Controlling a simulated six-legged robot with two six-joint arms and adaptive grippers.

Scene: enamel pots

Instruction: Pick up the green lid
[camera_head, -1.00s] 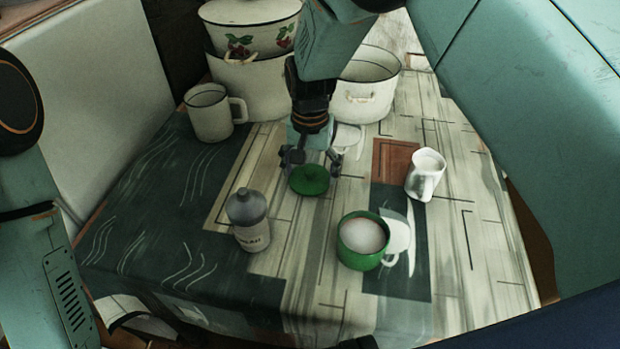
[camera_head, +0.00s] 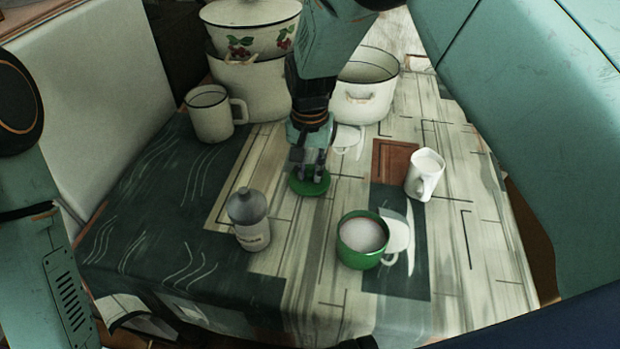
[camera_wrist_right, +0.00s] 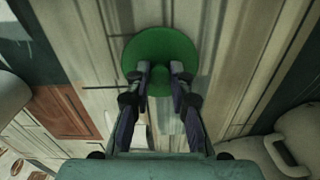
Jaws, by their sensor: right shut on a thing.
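The green lid (camera_head: 311,186) is a small round disc near the middle of the table, left of the green mug. My right gripper (camera_head: 309,174) points down onto it, with its fingers shut on the lid's knob. In the right wrist view the green lid (camera_wrist_right: 160,47) lies beyond the fingertips, and the right gripper (camera_wrist_right: 160,72) has one finger on each side of the small knob. The lid looks to be on or very close to the tabletop; I cannot tell which. My left gripper is not in view.
A green mug (camera_head: 362,250) with pale contents stands front right of the lid. A grey bottle (camera_head: 249,222) stands front left. Large white pots (camera_head: 366,92) stand behind. The front table is clear.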

